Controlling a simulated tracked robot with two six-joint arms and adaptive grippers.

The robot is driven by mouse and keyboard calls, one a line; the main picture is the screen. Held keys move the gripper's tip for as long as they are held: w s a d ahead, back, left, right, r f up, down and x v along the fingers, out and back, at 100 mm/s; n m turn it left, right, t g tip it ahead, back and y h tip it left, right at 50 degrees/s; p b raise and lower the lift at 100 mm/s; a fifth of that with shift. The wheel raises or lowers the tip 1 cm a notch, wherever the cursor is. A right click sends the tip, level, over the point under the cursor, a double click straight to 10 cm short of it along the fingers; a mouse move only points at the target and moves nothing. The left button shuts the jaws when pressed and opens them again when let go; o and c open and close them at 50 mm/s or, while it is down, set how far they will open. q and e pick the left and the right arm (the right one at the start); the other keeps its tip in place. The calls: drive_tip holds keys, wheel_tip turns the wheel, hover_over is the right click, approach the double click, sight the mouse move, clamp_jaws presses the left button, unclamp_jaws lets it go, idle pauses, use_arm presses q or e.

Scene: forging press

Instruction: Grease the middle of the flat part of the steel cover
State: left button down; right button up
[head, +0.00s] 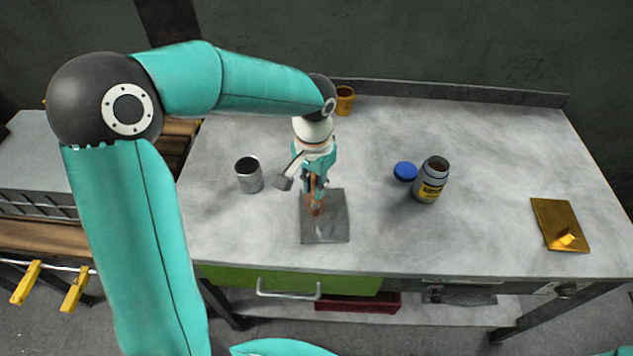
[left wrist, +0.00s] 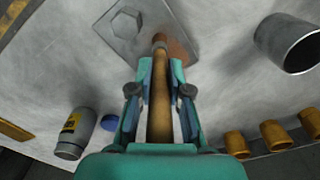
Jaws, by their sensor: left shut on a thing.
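The steel cover (head: 338,231) is a grey square plate lying on the bench, with a hexagonal knob at one side that shows in the left wrist view (left wrist: 124,23). My left gripper (head: 315,186) is above the cover, shut on the wooden handle of a brush (left wrist: 160,115). The brush points down, its tip at or just over the flat part of the cover; I cannot tell if it touches. A brownish patch shows on the plate beside the tip, grease or a reflection. An open grease jar (head: 430,184) stands to the right.
A blue lid (head: 405,171) lies beside the jar. A steel cup (head: 249,176) stands left of the cover. The bench between jar and brass plate is clear.

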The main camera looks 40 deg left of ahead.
use_arm(q)
drive_tip(key=shift+s+d, duration=0.2)
drive_tip(key=shift+s, duration=0.1)
drive_tip(key=shift+w+a, duration=0.1)
drive_tip(key=shift+w+a+p, duration=0.35)
drive_tip(key=shift+w+a, duration=0.1)
drive_tip(key=shift+w, duration=0.2)
drive_tip(key=shift+s+d, duration=0.1)
drive_tip(key=shift+s, duration=0.05)
drive_tip(key=shift+s+d+b, duration=0.4)
drive_tip(key=shift+s, duration=0.15)
